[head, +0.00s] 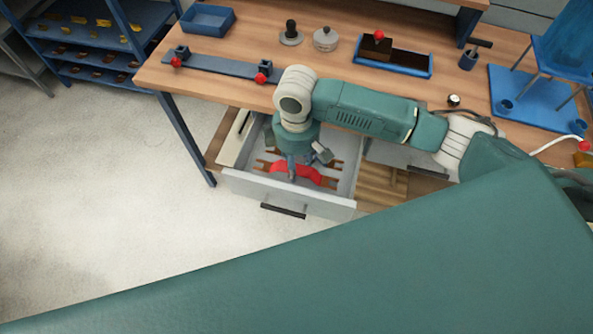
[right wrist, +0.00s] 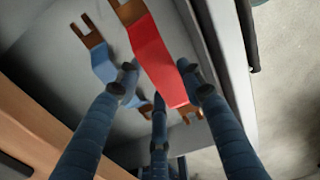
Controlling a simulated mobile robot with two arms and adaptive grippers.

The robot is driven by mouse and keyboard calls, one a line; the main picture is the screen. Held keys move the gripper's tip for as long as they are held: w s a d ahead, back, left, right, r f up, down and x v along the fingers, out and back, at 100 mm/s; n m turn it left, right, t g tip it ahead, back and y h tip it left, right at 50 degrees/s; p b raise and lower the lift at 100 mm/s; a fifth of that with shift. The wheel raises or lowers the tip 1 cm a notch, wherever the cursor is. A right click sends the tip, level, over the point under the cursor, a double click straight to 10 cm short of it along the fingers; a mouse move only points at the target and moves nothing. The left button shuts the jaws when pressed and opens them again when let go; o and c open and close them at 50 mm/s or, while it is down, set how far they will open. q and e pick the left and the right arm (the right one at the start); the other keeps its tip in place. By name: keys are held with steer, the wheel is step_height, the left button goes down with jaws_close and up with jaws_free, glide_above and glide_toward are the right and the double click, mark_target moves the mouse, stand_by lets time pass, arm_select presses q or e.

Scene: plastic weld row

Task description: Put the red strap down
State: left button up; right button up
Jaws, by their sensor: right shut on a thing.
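The red strap (head: 311,174) is over or in the open grey drawer (head: 340,208) under the workbench, with brown forked ends. My right gripper (head: 291,172) reaches down into the drawer and is shut on the red strap. In the right wrist view the red strap (right wrist: 158,62) runs between the fingers (right wrist: 162,84). A blue strap (right wrist: 97,58) with brown forked ends lies beside it on the drawer floor. I cannot tell whether the red strap touches the floor of the drawer. My left gripper is not in view.
The wooden bench (head: 235,58) above carries a blue tray (head: 208,19), a blue bar with red-knobbed clamps (head: 215,67) and a blue fixture (head: 400,63). The drawer's front wall and black handle (head: 283,211) stand toward me. A blue shelf rack (head: 95,35) is at the left. The floor is clear.

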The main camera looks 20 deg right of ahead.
mark_target(297, 173)
step_height(297, 173, down, 4)
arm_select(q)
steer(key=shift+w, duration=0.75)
arm_select(e)
steer(key=shift+f, duration=0.25)
steer(key=o, duration=1.2)
steer(key=shift+f, duration=0.1)
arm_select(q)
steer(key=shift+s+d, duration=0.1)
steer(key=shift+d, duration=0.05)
arm_select(e)
steer(key=shift+r, duration=0.5)
step_height(297, 173, up, 11)
steer(key=shift+r, duration=0.2)
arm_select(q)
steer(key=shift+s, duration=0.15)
